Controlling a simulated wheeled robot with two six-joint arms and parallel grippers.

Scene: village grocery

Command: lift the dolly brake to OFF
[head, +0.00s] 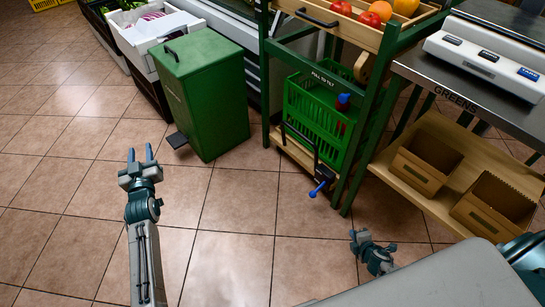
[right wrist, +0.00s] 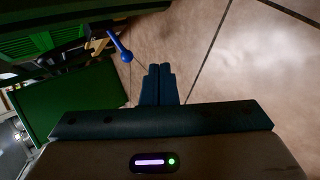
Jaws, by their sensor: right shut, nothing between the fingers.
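The brake lever looks like a short bar with a blue knob (head: 320,187), low at the foot of the green rack, below the green basket (head: 315,115). It also shows in the right wrist view as a blue lever (right wrist: 119,45), pointing down and right. I cannot read any OFF mark. My right gripper (head: 357,235) is low over the floor, right of and nearer than the lever. In the right wrist view its fingers (right wrist: 159,68) are together and empty, apart from the lever. My left gripper (head: 142,154) is open and empty over the floor at left.
A green pedal bin (head: 200,95) stands left of the rack, its black pedal (head: 177,140) sticking out. The lower shelf (head: 430,200) of the counter at right holds cardboard boxes (head: 425,165). Tiled floor is clear in front of the rack and bin.

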